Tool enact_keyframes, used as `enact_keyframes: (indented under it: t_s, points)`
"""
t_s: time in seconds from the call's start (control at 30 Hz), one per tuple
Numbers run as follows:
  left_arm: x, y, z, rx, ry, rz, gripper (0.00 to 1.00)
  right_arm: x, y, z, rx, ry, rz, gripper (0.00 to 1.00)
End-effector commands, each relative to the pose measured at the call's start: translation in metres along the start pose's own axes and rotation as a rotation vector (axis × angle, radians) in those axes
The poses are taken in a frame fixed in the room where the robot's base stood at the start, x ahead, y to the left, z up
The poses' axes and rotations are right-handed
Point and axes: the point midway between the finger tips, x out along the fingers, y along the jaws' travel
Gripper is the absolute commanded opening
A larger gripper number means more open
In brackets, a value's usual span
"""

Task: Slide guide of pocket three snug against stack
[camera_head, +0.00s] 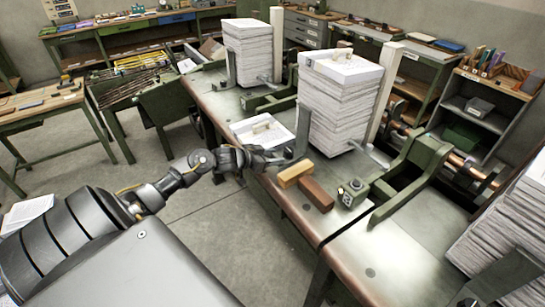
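Three tall stacks of white sheets show: a far stack (252,52), a middle stack (338,105) and a partly cut-off near stack (512,225) at right. I cannot read which one is pocket three. A grey upright guide plate (303,132) stands at the left front of the middle stack, with any gap hard to judge. My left gripper (277,158) is low at the foot of this guide, left of the middle stack. Its fingers are small and dark, and I cannot tell whether they grip the guide. My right gripper is not in view.
A tan block (294,174) and a brown block (314,194) lie on the bench just right of my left gripper. White sheets (262,131) lie behind the gripper.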

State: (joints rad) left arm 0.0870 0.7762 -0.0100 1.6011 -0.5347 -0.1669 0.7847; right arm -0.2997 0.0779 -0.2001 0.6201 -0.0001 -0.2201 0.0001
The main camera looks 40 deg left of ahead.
Motion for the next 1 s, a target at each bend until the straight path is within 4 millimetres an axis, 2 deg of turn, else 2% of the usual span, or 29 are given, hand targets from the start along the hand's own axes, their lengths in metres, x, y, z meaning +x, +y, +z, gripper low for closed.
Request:
enact_keyframes:
  t_s: [0.03, 0.27, 0.37, 0.63, 0.93, 0.97, 1.0]
  points:
    - [0.000, 0.000, 0.000, 0.000, 0.000, 0.000, 0.33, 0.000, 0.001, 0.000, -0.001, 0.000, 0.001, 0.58]
    - [0.000, 0.000, 0.000, 0.000, 0.000, 0.000, 0.03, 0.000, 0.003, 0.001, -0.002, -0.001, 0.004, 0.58]
    - [0.003, 0.000, -0.001, 0.000, 0.001, 0.000, 0.03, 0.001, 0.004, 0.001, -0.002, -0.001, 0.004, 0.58]
    - [0.035, -0.001, -0.015, -0.002, 0.003, -0.001, 0.03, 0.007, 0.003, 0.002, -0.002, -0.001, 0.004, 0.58]
    - [0.038, 0.000, -0.017, 0.000, 0.004, 0.001, 0.03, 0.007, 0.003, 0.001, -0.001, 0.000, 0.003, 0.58]
    - [0.038, 0.000, -0.018, 0.000, 0.004, 0.001, 0.45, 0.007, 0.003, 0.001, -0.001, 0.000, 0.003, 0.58]
    - [0.038, 0.000, -0.018, 0.000, 0.004, 0.001, 0.50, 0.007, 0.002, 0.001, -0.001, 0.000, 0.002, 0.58]
